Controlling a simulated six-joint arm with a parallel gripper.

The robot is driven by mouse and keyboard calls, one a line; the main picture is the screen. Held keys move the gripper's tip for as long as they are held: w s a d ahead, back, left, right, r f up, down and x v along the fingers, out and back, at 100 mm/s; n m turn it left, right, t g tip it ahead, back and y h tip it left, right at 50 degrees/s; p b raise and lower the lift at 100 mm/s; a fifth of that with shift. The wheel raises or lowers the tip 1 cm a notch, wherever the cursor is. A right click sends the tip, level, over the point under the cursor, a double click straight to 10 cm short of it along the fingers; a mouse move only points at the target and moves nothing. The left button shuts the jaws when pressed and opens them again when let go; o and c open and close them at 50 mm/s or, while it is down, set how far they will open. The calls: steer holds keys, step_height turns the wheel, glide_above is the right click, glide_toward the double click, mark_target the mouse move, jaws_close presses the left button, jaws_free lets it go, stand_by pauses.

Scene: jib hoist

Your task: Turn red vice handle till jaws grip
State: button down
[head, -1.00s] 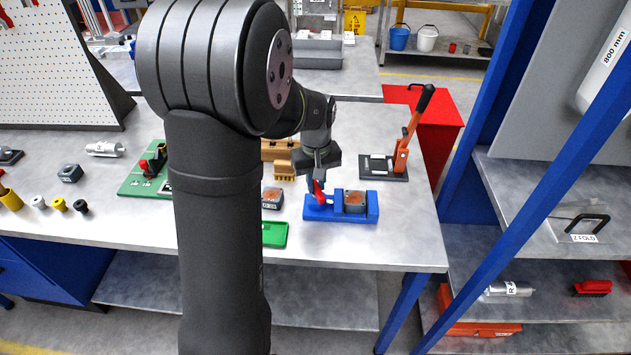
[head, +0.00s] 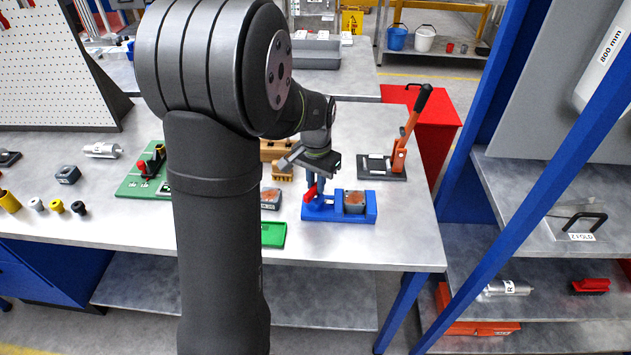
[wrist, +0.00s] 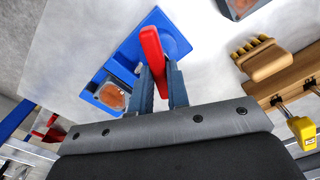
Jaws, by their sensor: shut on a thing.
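The blue vice (head: 340,213) stands on the grey bench near its front right edge. A grey block with a rusty-orange top (head: 354,200) sits in it, and it also shows in the wrist view (wrist: 112,96). The red vice handle (wrist: 153,52) runs between the fingers of my gripper (wrist: 162,82), at the vice's left end in the head view. My gripper (head: 315,188) is shut on the handle. Whether the jaws touch the block cannot be told.
An orange-handled lever press (head: 398,158) stands behind and right of the vice. A green tray (head: 272,234) and another block (head: 270,198) lie to the left. A wooden rack (wrist: 285,78) is close by my gripper. Bare bench lies right of the vice.

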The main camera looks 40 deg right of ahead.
steer(key=shift+m, duration=0.8)
steer(key=c, duration=1.4)
jaws_free()
step_height(320, 180, up, 18)
steer(key=shift+f, duration=0.25)
